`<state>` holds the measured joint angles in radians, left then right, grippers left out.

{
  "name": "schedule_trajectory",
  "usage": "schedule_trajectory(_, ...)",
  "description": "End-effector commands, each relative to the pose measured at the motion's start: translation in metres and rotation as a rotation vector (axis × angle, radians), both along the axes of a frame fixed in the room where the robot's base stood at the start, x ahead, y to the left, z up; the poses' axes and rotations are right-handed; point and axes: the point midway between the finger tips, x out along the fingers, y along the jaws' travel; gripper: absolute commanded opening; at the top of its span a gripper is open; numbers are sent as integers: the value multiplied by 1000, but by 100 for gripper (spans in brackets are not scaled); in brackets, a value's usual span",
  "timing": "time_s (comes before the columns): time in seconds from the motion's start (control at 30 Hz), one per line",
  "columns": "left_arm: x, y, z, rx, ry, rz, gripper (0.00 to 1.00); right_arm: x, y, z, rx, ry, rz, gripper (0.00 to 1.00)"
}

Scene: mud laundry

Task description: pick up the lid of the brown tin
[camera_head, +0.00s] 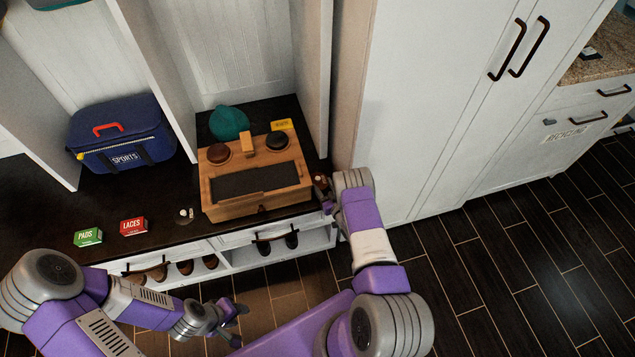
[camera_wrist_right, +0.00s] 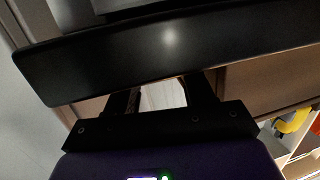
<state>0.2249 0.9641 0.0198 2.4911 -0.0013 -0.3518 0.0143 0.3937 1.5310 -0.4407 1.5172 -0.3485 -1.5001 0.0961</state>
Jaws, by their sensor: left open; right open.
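A round tin with a brown top (camera_head: 219,153) sits on the left of the wooden box (camera_head: 256,207), which stands on the dark bench. Its lid looks to be on. A round black tin (camera_head: 277,140) is on the right of the same box. My right gripper (camera_head: 322,188) is beside the box's right side, low and apart from the brown tin. Its jaws are open; a small reddish-brown patch at its fingers is too small to identify. The right wrist view shows its fingers (camera_wrist_right: 163,97) below a dark bar. My left gripper (camera_head: 238,322) is open and empty over the floor, before the bench.
A yellow block (camera_head: 247,143) stands between the tins. A teal cloth-like item (camera_head: 229,123) and a yellow box (camera_head: 281,125) are behind. A blue sports bag (camera_head: 122,138), a green box (camera_head: 88,237) and a red box (camera_head: 133,226) are left. A cubby wall rises at the right.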

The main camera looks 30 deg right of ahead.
Motion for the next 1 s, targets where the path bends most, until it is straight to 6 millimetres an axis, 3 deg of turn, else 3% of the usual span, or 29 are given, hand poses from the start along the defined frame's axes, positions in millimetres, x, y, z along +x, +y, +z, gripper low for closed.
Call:
schedule_trajectory(0.2,0,0,-12,0,0,0,43,26,-1,-5,0,0,0,53)
schedule_trajectory(0.47,0,0,-12,0,0,0,43,28,-1,-4,1,1,-1,51)
schedule_trajectory(0.8,0,0,-12,0,0,0,43,27,-1,-4,1,1,-1,0)
schedule_trajectory(1.0,0,0,-12,0,0,0,43,27,-1,-4,1,1,-1,0)
